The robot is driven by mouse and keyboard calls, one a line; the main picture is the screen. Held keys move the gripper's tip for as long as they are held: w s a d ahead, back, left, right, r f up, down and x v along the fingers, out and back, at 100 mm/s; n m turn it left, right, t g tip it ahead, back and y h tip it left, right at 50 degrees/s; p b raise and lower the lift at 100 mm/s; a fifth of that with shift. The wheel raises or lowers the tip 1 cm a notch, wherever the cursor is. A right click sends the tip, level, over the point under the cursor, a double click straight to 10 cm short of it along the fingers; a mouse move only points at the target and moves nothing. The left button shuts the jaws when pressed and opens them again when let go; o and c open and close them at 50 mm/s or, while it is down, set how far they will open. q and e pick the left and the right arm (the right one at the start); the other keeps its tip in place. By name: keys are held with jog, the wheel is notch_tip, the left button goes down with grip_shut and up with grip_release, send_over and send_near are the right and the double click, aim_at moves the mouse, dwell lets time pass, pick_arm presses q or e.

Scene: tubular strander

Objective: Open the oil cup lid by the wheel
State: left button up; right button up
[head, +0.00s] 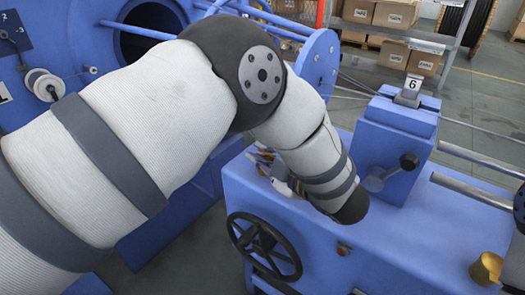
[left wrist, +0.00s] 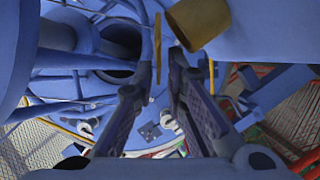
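The dark handwheel (head: 263,246) is on the front of the blue machine bed. In the left wrist view, a brass oil cup (left wrist: 198,22) shows at the top, and a thin brass lid (left wrist: 158,48) stands edge-on beside it. My left gripper (left wrist: 154,80) is open, with its two fingers apart on either side of the lid; I cannot tell whether either touches it. In the head view my left forearm and wrist hide most of this gripper (head: 266,160) and the cup by the wheel. My right gripper is not in view.
Another brass cup (head: 487,268) sits at the bed's lower right. A blue block (head: 393,145) with a black-knobbed lever (head: 408,161) and a "6" sign stands behind the wrist. Steel rods (head: 480,165) run at the right. Cardboard boxes (head: 395,14) are at the back.

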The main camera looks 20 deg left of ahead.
pick_arm(q)
jog(key=shift+w+a+f, duration=0.1)
jog(key=shift+w+a, duration=0.15)
jog(key=shift+a, duration=0.1)
grip_shut()
